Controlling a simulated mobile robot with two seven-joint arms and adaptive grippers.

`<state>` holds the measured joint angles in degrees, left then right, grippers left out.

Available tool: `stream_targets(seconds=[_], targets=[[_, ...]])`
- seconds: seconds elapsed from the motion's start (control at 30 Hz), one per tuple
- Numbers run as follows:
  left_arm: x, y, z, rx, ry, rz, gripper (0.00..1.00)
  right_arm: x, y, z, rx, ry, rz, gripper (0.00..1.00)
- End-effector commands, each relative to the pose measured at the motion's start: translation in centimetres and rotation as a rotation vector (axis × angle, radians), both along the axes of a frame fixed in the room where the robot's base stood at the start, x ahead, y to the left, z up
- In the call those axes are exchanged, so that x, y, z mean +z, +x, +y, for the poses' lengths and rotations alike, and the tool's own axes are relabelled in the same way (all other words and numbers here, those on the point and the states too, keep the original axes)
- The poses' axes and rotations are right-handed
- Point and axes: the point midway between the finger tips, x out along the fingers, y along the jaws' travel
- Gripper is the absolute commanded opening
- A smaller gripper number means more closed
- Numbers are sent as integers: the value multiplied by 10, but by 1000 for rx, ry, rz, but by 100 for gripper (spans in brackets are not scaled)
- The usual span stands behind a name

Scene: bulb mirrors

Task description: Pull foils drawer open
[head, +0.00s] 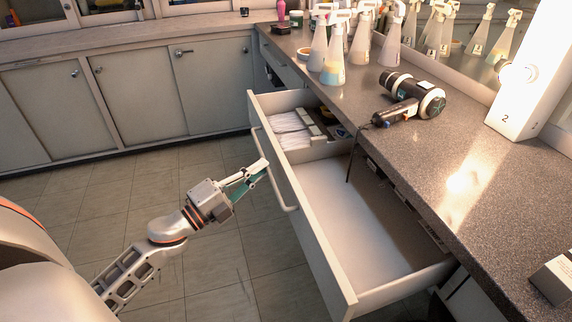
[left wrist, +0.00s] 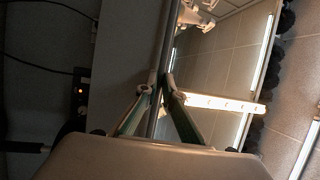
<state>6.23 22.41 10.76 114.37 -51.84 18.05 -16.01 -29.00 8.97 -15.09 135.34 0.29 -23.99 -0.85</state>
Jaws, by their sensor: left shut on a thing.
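The white drawer (head: 325,258) under the counter stands pulled well out. Its front carries a long pale bar handle (head: 286,203). My left gripper (head: 262,168) is at the handle, outside the drawer front, and is shut on it. In the left wrist view the two fingers (left wrist: 158,92) close on either side of a thin bar, the handle (left wrist: 166,45). The drawer's far section holds white strips (head: 289,130) and small items; its larger near section looks empty. My right gripper is not in view.
The speckled counter (head: 470,160) above holds a hair dryer (head: 415,97), several spray bottles (head: 333,62) and a white box-shaped stand marked 2 (head: 528,85). A dark cord (head: 352,155) hangs into the drawer. The tiled floor (head: 215,262) left of the drawer is free.

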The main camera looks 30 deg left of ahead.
Motion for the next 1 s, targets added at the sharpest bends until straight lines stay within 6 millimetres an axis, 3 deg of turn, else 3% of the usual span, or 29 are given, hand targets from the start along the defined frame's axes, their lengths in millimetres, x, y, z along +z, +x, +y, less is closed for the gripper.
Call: stream_targets(seconds=[0.3,0.83,0.9,1.0], targets=[[-1,-34,27,0,0,1,0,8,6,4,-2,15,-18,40],[0,-41,32,0,0,-1,0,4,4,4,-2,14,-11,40],[0,-41,32,1,0,-1,20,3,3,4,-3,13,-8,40],[0,-41,32,1,0,-1,24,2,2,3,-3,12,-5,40]])
